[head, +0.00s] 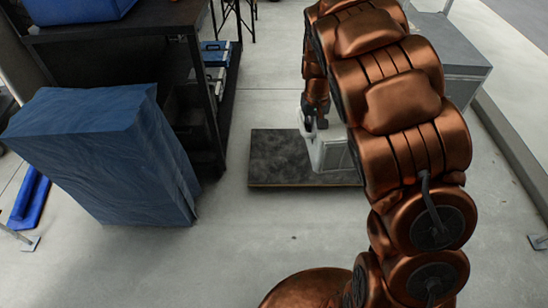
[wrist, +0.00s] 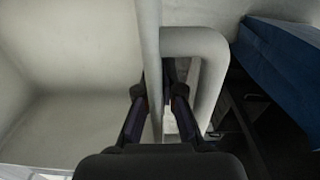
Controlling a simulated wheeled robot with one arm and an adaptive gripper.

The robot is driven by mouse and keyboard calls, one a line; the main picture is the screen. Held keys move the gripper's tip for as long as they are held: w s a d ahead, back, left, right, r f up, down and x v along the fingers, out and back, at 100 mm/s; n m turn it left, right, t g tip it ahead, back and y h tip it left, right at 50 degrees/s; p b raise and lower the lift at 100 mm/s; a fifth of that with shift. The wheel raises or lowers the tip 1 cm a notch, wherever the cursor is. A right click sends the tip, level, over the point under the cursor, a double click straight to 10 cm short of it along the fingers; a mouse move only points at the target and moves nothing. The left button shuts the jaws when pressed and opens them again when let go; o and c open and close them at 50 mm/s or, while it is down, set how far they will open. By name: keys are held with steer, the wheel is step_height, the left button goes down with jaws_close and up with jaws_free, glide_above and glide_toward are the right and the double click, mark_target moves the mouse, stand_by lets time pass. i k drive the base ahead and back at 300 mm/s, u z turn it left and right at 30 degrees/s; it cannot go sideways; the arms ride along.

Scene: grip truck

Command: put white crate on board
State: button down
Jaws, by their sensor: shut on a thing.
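The white crate (head: 328,153) is in the middle of the head view, over the right part of the dark board (head: 275,155). I cannot tell whether it rests on the board or hangs just above it. My arm hides its right side. My gripper (head: 317,118) is at the crate's upper left edge. In the wrist view my gripper (wrist: 160,100) is shut on the wall or handle of the white crate (wrist: 80,120), with one finger on each side. The crate's inside looks empty where it shows.
A blue covered block (head: 110,150) stands on the floor at the left. A black shelf (head: 180,80) with cases stands behind it. A grey box (head: 445,55) is at the back right. The floor in front of the board is clear.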

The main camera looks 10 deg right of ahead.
mark_target(280, 154)
steer(key=u, duration=0.9)
steer(key=i, duration=1)
